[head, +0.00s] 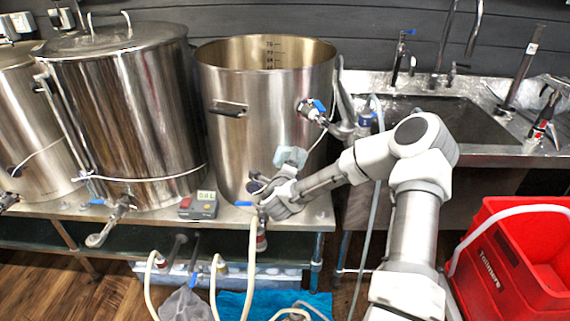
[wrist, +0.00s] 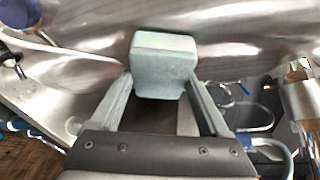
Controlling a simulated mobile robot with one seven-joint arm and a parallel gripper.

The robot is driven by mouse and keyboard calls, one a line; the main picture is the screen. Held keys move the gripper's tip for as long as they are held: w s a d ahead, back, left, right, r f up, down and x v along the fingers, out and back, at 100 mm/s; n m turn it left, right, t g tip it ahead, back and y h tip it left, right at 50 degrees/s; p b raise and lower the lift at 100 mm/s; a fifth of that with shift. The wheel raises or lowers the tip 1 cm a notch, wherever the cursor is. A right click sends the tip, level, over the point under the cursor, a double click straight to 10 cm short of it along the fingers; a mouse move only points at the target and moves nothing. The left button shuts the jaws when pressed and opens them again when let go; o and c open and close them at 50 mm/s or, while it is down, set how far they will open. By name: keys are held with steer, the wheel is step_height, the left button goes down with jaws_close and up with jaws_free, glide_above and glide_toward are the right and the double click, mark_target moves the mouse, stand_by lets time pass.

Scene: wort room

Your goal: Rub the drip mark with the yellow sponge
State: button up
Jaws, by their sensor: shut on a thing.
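My gripper (wrist: 162,84) is shut on a pale grey-green block (wrist: 165,62), which looks like a sponge but not yellow. In the head view the block (head: 291,156) is in front of the lower right wall of the open steel kettle (head: 255,130). In the wrist view the block is close to shiny curved steel; I cannot tell whether it touches. I cannot make out a drip mark in either view; the block and gripper hide part of the kettle wall. No yellow sponge shows.
A lidded steel kettle (head: 130,115) stands to the left. A kettle valve with a blue handle (head: 313,109) juts out above right of my gripper. Hoses hang below. A sink (head: 440,118) and red bucket (head: 515,260) are right.

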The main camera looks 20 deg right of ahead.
mark_target(300, 153)
steer(key=shift+d+b, duration=0.3)
steer(key=shift+d, duration=1.45)
steer(key=shift+w+a+r+b, duration=0.15)
steer(key=shift+a+b, duration=0.15)
steer(key=shift+a, duration=1.4)
steer(key=shift+w+a+f+b, duration=0.1)
steer(key=shift+a+b, duration=0.15)
steer(key=shift+a, duration=1.7)
steer(key=shift+c, duration=0.6)
steer(key=shift+s+r+p, duration=0.1)
steer(key=shift+r+p, duration=0.6)
steer(key=shift+r, duration=0.45)
steer(key=shift+d+f+b, duration=0.2)
steer(key=shift+d+b, duration=0.55)
steer(key=shift+d, duration=2.8)
steer(key=shift+r, duration=0.1)
